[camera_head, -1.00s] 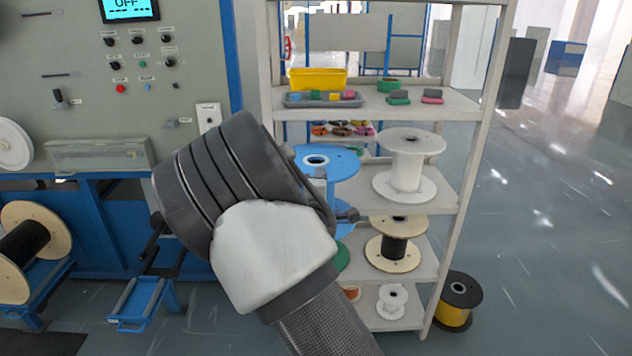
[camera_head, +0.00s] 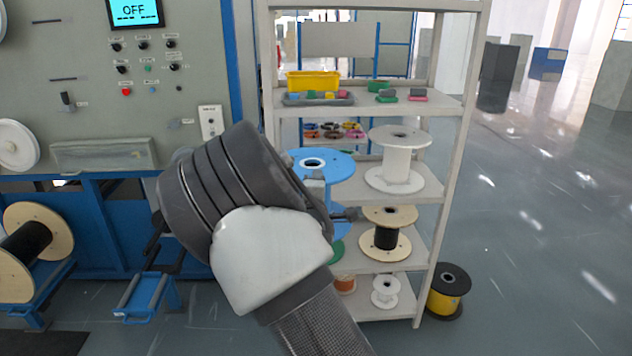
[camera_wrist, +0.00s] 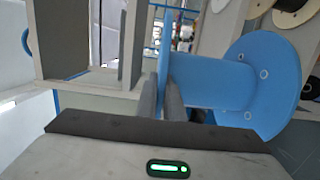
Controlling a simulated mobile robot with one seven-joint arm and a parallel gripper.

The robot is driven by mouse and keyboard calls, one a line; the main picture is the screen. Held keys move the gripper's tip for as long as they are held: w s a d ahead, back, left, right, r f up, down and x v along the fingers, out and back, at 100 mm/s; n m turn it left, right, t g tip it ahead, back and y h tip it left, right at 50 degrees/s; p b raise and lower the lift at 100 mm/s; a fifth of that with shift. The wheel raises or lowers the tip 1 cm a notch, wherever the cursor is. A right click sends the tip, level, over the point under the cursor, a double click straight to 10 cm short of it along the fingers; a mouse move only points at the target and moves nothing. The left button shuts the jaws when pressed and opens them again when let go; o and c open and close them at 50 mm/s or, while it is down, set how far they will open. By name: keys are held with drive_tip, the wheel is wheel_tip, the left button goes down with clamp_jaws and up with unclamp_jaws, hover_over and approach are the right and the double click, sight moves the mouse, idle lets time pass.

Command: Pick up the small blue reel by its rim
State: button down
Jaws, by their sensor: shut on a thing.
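The blue reel (camera_head: 333,166) stands upright in front of the left part of the rack, partly hidden behind my arm. In the wrist view its broad flange (camera_wrist: 268,82) and core (camera_wrist: 215,85) fill the right side. My gripper (camera_wrist: 162,95) is shut on the near flange's rim, with one finger on each side of it. In the head view my wrist covers most of the gripper. I cannot tell whether the reel's lower flange touches a shelf.
The rack (camera_head: 450,180) holds a white reel (camera_head: 397,160), a wooden-flanged black reel (camera_head: 386,236) and a small white reel (camera_head: 386,291). A yellow reel (camera_head: 448,291) stands on the floor. A control cabinet (camera_head: 85,110) stands left. Open floor lies right.

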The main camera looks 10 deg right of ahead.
drive_tip(key=shift+r, duration=0.15)
drive_tip(key=shift+s+a, duration=0.1)
drive_tip(key=shift+s, duration=1)
